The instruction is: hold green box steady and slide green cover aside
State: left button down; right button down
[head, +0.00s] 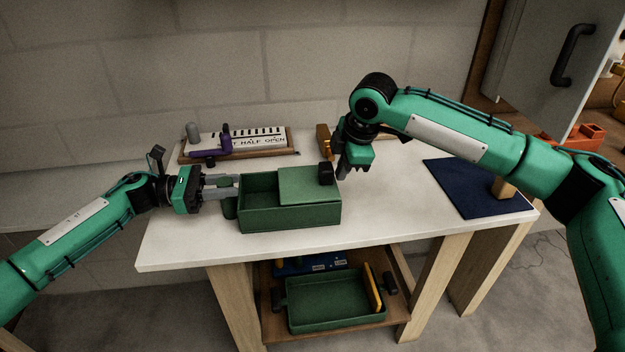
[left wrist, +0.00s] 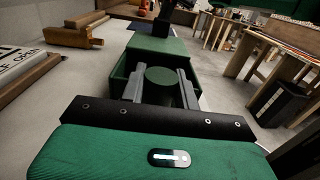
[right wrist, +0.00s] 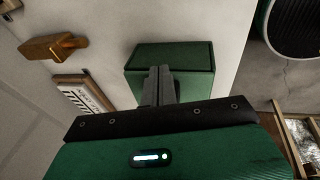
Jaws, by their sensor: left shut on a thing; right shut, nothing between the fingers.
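The green box (head: 290,219) stands on the white table, its left part open. My left gripper (head: 232,188) is shut on the round green handle at the box's left end; the handle (left wrist: 162,76) shows between the fingers in the left wrist view.
Behind the box is a board (head: 240,143) with a purple handle and printed lettering. A brass-coloured piece (head: 323,139) lies at the back. A dark blue mat (head: 470,187) lies at right. A green tray (head: 335,301) sits on the lower shelf. The table's front edge is close to the box.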

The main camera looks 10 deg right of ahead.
aim_at(305, 180)
pick_arm(q)
jog(key=shift+f, duration=0.1)
pick_arm(e)
jog(key=shift+a, duration=0.1)
jog(key=shift+a, duration=4.4)
jog(key=shift+w+d, duration=0.1)
jog(key=shift+d, duration=0.55)
jog(key=shift+r, duration=3.5)
pick_arm(q)
jog(key=c, duration=1)
grip_release()
jog(key=shift+o, duration=0.2)
jog(key=a, duration=1.2)
jog(key=shift+w, duration=0.2)
